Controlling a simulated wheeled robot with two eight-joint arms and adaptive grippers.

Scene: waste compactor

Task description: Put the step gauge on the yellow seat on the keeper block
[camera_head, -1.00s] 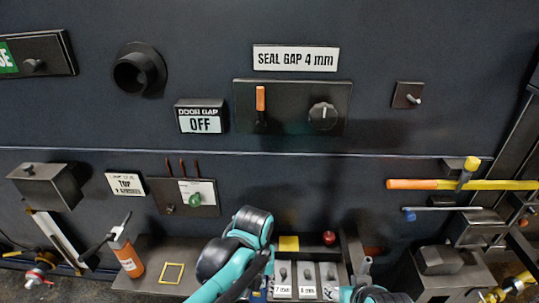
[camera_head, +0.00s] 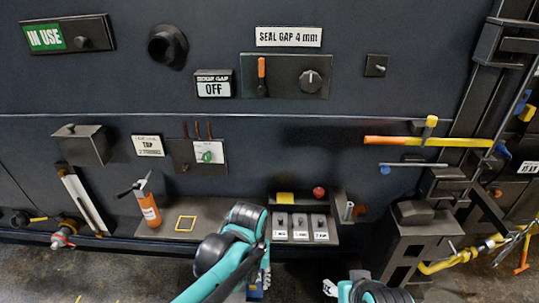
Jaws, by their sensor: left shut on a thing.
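My left gripper (camera_head: 260,277) points down, low in the middle of the head view, in front of the shelf. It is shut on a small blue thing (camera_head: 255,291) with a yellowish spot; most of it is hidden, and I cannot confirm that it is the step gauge. Three white-labelled pieces with dark knobs (camera_head: 301,228) stand in a tray at the shelf's right end.
A red ball (camera_head: 319,193) sits behind the tray. An orange bottle (camera_head: 149,209) and a yellow frame (camera_head: 186,223) are on the shelf's left. A dark stand (camera_head: 412,240) and a yellow-orange bar (camera_head: 428,142) are at right. Floor shows in front.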

